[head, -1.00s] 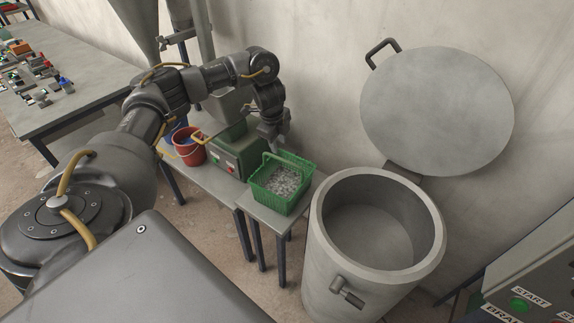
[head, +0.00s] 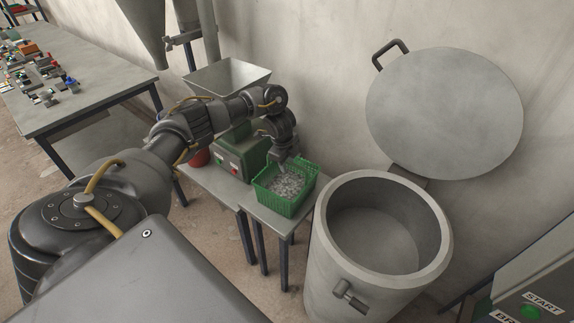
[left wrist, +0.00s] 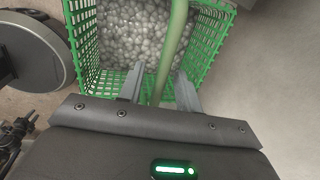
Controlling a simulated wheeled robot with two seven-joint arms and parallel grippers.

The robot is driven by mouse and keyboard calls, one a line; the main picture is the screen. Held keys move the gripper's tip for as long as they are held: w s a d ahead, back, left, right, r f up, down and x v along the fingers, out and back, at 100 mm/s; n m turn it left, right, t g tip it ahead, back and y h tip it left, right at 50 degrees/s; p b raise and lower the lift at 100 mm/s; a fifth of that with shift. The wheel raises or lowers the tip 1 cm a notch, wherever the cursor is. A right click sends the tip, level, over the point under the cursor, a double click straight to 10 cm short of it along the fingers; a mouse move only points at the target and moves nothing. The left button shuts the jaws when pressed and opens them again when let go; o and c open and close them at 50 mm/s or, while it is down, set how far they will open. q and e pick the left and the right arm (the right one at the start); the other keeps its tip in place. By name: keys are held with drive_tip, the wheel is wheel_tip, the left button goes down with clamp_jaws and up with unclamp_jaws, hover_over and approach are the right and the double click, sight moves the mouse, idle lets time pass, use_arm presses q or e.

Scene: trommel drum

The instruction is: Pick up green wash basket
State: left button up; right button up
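The green wash basket (head: 283,207) stands on a small grey table and is filled with small grey pieces. It also shows in the left wrist view (left wrist: 84,45), with its green handle (left wrist: 173,45) running up toward my gripper. My left gripper (head: 287,160) is above the basket's back side. In the left wrist view its two fingers (left wrist: 160,88) are apart, with the handle between them. I see a gap between the handle and the fingers. In the head view the arm hides part of the handle. My right gripper is not in view.
A large grey drum (head: 335,245) stands open right of the basket, with its round lid (head: 445,112) raised against the wall. Left of the basket are a green machine (head: 240,157), a red bucket (head: 199,158) and a hopper (head: 227,76). A control panel (head: 540,290) is at lower right.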

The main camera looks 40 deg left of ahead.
use_arm(q)
drive_tip(key=shift+f, duration=0.1)
clamp_jaws()
drive_tip(key=shift+w, duration=0.1)
idle(1.3)
